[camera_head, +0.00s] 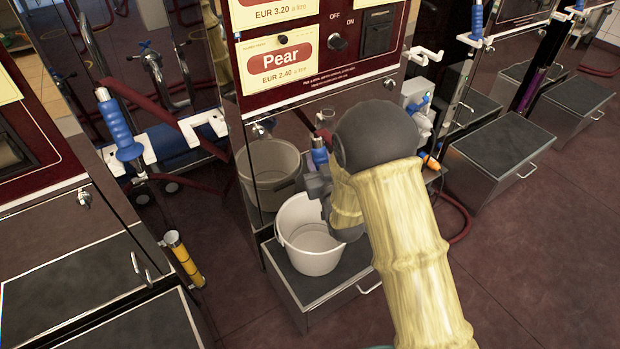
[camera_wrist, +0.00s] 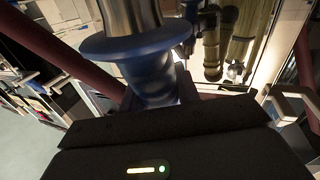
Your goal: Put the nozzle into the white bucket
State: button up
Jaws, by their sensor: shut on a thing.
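The white bucket (camera_head: 309,250) stands upright on the dark top of a low metal step in front of the Pear pump. Its inside is partly visible, and my arm hides its right edge. My gripper (camera_head: 318,180) is above the back of the bucket, close to the pump front. It is shut on the nozzle, whose blue grip (camera_head: 319,156) shows just above it. In the wrist view the blue grip and collar of the nozzle (camera_wrist: 140,48) fill the upper middle, with a metal part above. The nozzle's spout tip is hidden in the head view.
The Pear pump panel (camera_head: 300,60) rises right behind the bucket, reflecting it in its steel front. Another blue nozzle (camera_head: 118,125) hangs at left. A yellow tube (camera_head: 184,259) stands at lower left. Dark red hoses run nearby. Floor at lower right is clear.

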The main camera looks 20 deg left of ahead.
jog(key=shift+s+a+n+y+b, duration=0.2)
jog(key=shift+s+a+b, duration=0.15)
jog(key=shift+a, duration=0.2)
jog(key=shift+s+a+n+y+b, duration=0.2)
jog(key=shift+s+a+b, duration=0.1)
jog(key=shift+a, duration=0.2)
